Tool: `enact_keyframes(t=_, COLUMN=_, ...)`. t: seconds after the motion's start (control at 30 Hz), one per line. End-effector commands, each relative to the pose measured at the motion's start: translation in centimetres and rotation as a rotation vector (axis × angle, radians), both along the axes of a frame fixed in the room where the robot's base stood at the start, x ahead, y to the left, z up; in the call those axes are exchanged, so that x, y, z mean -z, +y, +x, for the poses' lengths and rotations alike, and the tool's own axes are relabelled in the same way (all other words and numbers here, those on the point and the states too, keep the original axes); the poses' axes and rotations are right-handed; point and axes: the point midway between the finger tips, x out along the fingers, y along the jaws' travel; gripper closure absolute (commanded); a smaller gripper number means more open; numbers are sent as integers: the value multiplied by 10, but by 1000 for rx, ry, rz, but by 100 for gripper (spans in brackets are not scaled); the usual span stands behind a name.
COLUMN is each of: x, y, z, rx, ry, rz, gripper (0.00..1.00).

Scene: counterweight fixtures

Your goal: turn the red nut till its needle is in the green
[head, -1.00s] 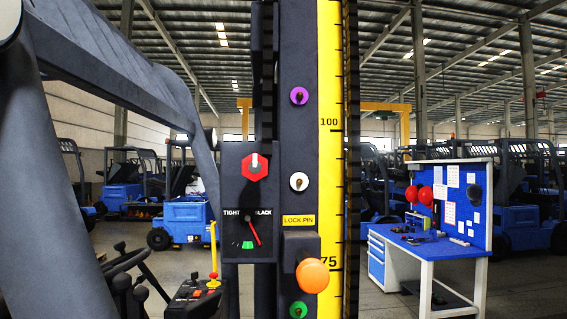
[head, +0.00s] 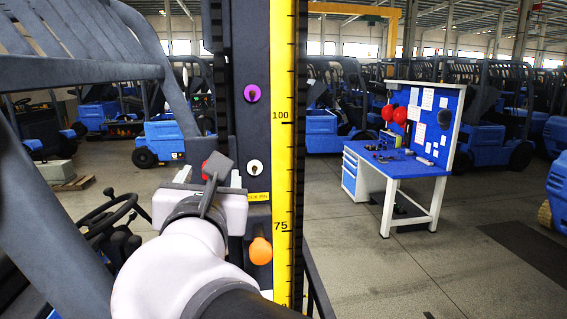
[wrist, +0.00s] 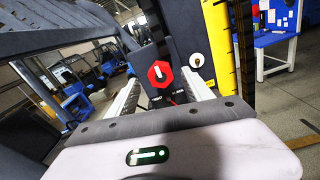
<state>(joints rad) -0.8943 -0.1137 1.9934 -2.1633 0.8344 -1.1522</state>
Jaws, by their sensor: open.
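The red nut (wrist: 160,74) is a hexagon with a white mark, on a dark panel in the wrist view. It appears between the fingertips of my gripper (wrist: 160,80), with a finger on each side. The fingers are apart and I see no contact; the remaining distance is unclear. In the head view my gripper (head: 208,176) is in front of the panel, and only a sliver of the red nut (head: 205,168) shows. The needle dial is hidden by my arm in the head view. In the wrist view it is mostly covered, so the needle cannot be read.
The mast also carries a purple knob (head: 252,93), an orange knob (head: 260,251) and a yellow scale (head: 284,150). A blue workbench (head: 398,165) stands right, beyond clear floor.

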Motion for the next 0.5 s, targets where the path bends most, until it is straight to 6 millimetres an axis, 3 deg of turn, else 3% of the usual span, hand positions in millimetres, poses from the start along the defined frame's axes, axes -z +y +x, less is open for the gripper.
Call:
enact_keyframes(t=0.2, x=-1, y=9, z=38, rx=1, ry=0, rz=0, gripper=41)
enact_keyframes(t=0.5, x=0, y=12, z=49, rx=0, ry=0, rz=2, gripper=41)
